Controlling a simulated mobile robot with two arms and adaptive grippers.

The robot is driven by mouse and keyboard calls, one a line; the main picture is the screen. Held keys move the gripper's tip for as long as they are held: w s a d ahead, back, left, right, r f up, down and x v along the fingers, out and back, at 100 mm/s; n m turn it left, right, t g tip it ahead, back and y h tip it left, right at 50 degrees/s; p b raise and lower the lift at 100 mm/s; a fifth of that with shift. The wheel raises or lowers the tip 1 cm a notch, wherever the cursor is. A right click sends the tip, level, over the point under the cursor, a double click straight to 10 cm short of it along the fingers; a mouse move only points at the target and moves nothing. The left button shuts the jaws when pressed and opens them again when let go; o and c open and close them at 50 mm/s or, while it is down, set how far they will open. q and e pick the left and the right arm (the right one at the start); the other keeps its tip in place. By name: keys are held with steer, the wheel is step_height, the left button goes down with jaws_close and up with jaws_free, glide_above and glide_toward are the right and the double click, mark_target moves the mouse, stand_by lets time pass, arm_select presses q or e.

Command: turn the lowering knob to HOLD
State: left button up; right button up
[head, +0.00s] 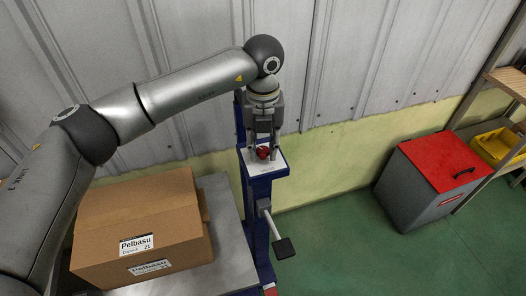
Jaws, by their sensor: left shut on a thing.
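The red lowering knob (263,153) sits on a white plate (281,168) at the top of a blue column (261,190). My left gripper (263,148) points down over the plate with its fingers shut on the knob, one on each side. The fingers hide part of the knob. The markings on the plate are too small to read, so the knob's setting cannot be told. My right gripper is not in view.
A cardboard box (135,212) labelled Pelbasu rests on a grey platform (226,238) left of the column. A pedal on a rod (283,248) sticks out at right. A grey bin with a red lid (440,165) and a shelf with a yellow tray (497,145) stand far right. Green floor between is clear.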

mark_target(263, 150)
arm_select(q)
steer(key=shift+n+b, duration=0.9)
steer(key=shift+n, duration=0.6)
steer(key=o, duration=1.1)
steer(key=shift+c, duration=0.2)
steer(key=shift+r, duration=0.1)
step_height(263, 150, up, 12)
